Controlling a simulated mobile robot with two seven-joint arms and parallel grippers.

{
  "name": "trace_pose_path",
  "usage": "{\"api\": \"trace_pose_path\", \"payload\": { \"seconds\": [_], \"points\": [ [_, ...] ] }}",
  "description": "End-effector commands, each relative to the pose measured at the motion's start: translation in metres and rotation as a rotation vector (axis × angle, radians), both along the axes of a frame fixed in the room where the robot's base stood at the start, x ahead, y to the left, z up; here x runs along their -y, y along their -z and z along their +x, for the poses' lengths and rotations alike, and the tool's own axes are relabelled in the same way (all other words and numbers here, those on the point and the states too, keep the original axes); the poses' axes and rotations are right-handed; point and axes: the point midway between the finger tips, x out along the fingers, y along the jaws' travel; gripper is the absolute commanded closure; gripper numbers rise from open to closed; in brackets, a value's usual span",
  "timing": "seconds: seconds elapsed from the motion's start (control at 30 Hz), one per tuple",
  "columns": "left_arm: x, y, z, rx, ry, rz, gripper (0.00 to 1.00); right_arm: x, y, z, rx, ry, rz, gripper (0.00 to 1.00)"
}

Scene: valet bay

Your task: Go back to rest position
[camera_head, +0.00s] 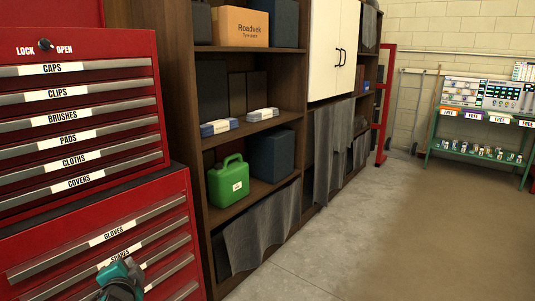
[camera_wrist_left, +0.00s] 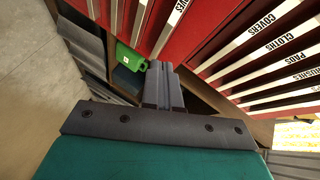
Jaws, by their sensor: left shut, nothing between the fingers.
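My left gripper (camera_head: 122,278) shows at the bottom left of the head view, a teal and dark shape in front of the lower drawers of the red tool cabinet (camera_head: 178,185). In the left wrist view its dark fingers (camera_wrist_left: 160,68) are together with nothing between them. They point towards the cabinet and the shelf, apart from both as far as I can tell. My right gripper is in neither view.
The cabinet has labelled drawers, all looking closed. A brown shelf (camera_head: 192,105) beside it holds a green can (camera_head: 228,184), boxes and a Roadvek carton (camera_head: 241,27). Grey cloths hang below. The floor (camera_head: 345,240) to the right is clear, up to a green stand (camera_head: 478,158).

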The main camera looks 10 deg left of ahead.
Motion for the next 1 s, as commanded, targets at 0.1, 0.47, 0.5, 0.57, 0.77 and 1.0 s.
{"api": "trace_pose_path", "payload": {
  "seconds": [0.1, 0.47, 0.5, 0.57, 0.77, 1.0],
  "points": [
    [0.059, 0.063, -0.048, -0.030, 0.098, -0.231, 1.00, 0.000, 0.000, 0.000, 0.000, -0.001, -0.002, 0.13],
    [0.198, 0.145, -0.202, -0.114, 0.139, -0.941, 1.00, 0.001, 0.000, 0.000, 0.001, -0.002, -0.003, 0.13],
    [0.205, 0.146, -0.211, -0.119, 0.131, -0.985, 1.00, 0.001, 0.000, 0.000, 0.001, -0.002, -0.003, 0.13],
    [0.213, 0.148, -0.222, -0.124, 0.121, -1.035, 1.00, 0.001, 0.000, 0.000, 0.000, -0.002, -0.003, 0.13],
    [0.220, 0.148, -0.231, -0.127, 0.110, -1.085, 1.00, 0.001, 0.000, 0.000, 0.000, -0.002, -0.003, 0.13],
    [0.220, 0.149, -0.230, -0.127, 0.110, -1.080, 1.00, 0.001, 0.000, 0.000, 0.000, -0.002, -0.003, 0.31]
  ]
}}
